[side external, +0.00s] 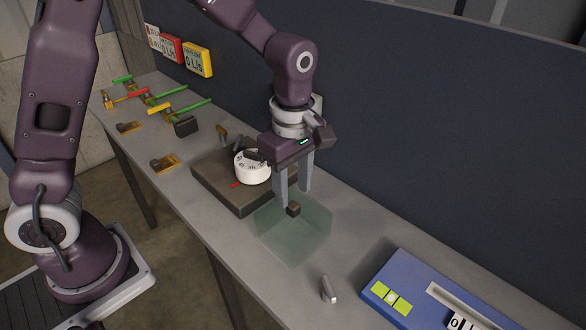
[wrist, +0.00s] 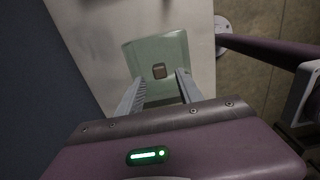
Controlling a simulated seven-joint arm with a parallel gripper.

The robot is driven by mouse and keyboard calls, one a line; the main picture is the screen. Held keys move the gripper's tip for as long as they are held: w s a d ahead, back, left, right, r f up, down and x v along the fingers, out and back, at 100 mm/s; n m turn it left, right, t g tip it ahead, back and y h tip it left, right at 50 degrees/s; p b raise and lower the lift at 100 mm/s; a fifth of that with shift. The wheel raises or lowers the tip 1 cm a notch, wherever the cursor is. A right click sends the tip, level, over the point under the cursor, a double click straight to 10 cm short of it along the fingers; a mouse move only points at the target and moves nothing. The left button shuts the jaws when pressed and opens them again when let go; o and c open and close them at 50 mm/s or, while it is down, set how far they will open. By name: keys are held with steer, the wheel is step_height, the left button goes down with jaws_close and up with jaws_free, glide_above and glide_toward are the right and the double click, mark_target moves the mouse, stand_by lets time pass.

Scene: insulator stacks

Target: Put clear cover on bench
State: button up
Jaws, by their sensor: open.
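The clear cover (side external: 296,236) is a see-through greenish box with a small dark knob (side external: 293,209) on top. It appears to rest on the grey bench (side external: 262,283), just in front of the brown base block. It also shows in the wrist view (wrist: 155,50), with its knob (wrist: 159,71) centred ahead of the fingers. My gripper (side external: 294,199) points down over the cover. Its fingers are spread on either side of the knob, with a visible gap to each in the wrist view (wrist: 158,80). I cannot tell whether the tips reach below the knob's top.
The brown block (side external: 218,193) carries a white round dial (side external: 252,167) close beside my gripper. A small grey metal piece (side external: 328,289) and a blue panel (side external: 425,295) are to the right. Coloured-handled valves (side external: 150,98) are at the far left. A dark wall (side external: 450,150) runs behind the bench.

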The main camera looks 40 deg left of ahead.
step_height(320, 180, up, 8)
steer(key=s+a+r+m+t, duration=0.2)
steer(key=s+a+r+m, duration=0.2)
steer(key=s+r+m, duration=0.4)
steer(key=s+a+f+m+t, duration=0.2)
steer(key=s+a+m+t, duration=0.1)
steer(key=s+m, duration=0.7)
steer(key=shift+s+a+t, duration=0.2)
steer(key=shift+s+t, duration=0.1)
steer(key=shift+s, duration=0.4)
steer(key=shift+c, duration=0.4)
